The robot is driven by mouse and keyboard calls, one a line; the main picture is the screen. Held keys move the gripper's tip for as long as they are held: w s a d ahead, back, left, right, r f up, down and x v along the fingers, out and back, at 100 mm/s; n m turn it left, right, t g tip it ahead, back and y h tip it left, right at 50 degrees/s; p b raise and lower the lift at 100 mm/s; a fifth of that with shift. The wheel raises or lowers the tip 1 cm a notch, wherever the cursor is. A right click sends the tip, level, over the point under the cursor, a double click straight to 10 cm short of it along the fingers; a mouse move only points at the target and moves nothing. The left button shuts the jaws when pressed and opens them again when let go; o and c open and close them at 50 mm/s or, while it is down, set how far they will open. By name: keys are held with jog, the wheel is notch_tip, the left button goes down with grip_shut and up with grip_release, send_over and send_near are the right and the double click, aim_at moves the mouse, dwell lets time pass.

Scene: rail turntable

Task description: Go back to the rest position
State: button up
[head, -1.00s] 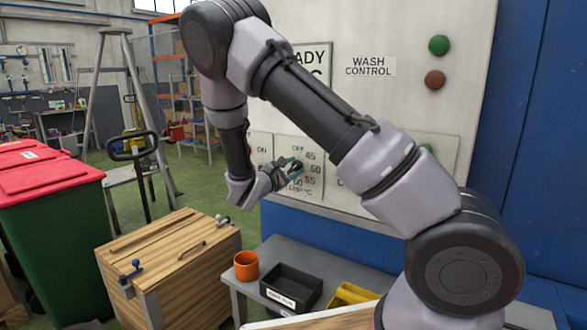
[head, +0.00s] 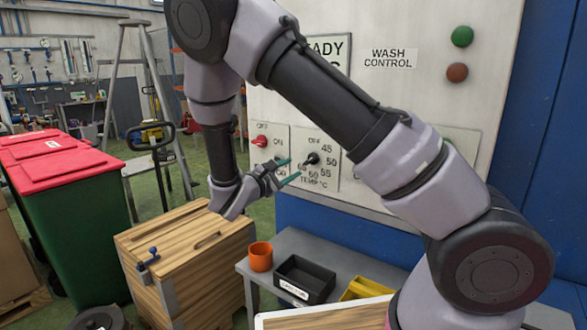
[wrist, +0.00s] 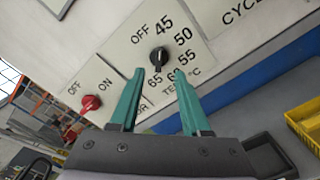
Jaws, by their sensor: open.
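My gripper (head: 288,169) is in front of the wash control panel (head: 400,105), just left of and below the black temperature knob (head: 312,158). Its two green fingers are apart with nothing between them. In the wrist view the open fingers (wrist: 158,85) point at the panel. The black knob (wrist: 159,58) is beyond the fingertips, and its pointer end is downward in that view. The red on/off knob (wrist: 90,103) is to the left, and it also shows in the head view (head: 260,141). My arm covers part of the panel.
Below the panel a grey table (head: 340,258) holds an orange cup (head: 260,256), a black bin (head: 304,278) and a yellow bin (head: 366,288). A wooden crate (head: 185,250) and a green bin with red lid (head: 80,215) stand left. Green and red buttons (head: 461,37) are upper right.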

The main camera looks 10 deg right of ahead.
jog(key=s+d+r+m+g+y, duration=0.2)
jog(key=s+d+r+m+g, duration=0.1)
jog(key=s+d+m+g, duration=0.4)
jog(key=s+d+r+m+g+y, duration=0.25)
jog(key=s+d+m+g, duration=0.2)
jog(key=d, duration=0.35)
jog(key=s+a+r+m+t+y, duration=0.2)
jog(key=s+r+m+t+y, duration=0.4)
jog(key=s+r+m+y, duration=0.4)
notch_tip(320, 180, up, 6)
jog(key=shift+s+f+m, duration=0.15)
jog(key=shift+s+m, duration=0.2)
jog(key=shift+s, duration=0.85)
